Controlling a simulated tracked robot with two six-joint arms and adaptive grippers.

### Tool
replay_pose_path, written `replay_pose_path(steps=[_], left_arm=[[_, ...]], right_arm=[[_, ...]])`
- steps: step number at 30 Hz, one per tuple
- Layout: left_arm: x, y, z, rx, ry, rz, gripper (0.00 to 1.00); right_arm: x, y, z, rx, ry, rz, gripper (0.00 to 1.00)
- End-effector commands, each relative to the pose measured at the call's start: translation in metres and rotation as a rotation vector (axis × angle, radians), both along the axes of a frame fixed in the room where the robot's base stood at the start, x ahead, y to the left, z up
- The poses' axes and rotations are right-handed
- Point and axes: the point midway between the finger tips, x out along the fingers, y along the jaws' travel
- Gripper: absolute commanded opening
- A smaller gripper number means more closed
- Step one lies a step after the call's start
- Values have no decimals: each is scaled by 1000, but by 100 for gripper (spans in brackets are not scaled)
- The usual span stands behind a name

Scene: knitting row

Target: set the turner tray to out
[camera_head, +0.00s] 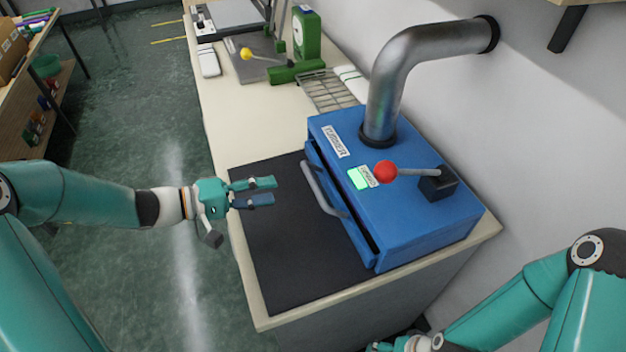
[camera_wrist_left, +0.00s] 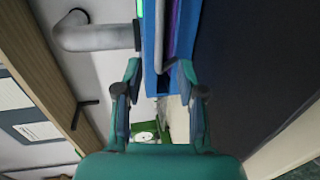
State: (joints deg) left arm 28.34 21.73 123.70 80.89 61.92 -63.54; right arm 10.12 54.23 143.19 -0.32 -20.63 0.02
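The turner is a blue box (camera_head: 430,225) on the bench, with a metal pipe rising from its top. Its tray front (camera_head: 345,232) faces left, carries a grey bar handle (camera_head: 322,190), and shows a narrow dark gap beside the box. My left gripper (camera_head: 266,192) is open and empty, left of the handle and apart from it, above the dark mat. In the left wrist view the open fingers (camera_wrist_left: 160,80) point towards the blue box edge (camera_wrist_left: 151,50) and the grey handle (camera_wrist_left: 166,35). My right gripper (camera_head: 378,347) is mostly cut off at the bottom edge.
A red-knobbed lever (camera_head: 386,171) and a lit green panel (camera_head: 358,178) are on the box top. The dark mat (camera_head: 290,250) in front of the tray is clear. A wire rack (camera_head: 325,92) and a green device (camera_head: 306,35) stand further back.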

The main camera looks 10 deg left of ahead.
Motion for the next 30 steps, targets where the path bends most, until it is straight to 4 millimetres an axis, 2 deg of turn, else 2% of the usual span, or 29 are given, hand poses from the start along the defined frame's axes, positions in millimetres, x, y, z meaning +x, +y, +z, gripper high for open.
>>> replay_pose_path(steps=[1, 6, 15, 21, 29, 30], left_arm=[[6, -11, -1, -2, 3, -5, 39], [26, -41, -8, -2, 3, -5, 39], [54, -80, -19, 0, 2, -1, 39], [61, -90, -23, 0, 1, 2, 39], [61, -90, -23, 1, 1, 3, 39], [61, -90, -23, 1, 1, 3, 36]], right_arm=[[0, 0, 5, 0, 0, 0, 82], [0, 0, 12, 0, 0, 0, 82], [0, 0, 22, 0, 0, 0, 82], [0, 0, 24, 0, 0, 0, 82], [0, 0, 23, 0, 0, 0, 82], [0, 0, 23, 0, 0, 0, 82]])
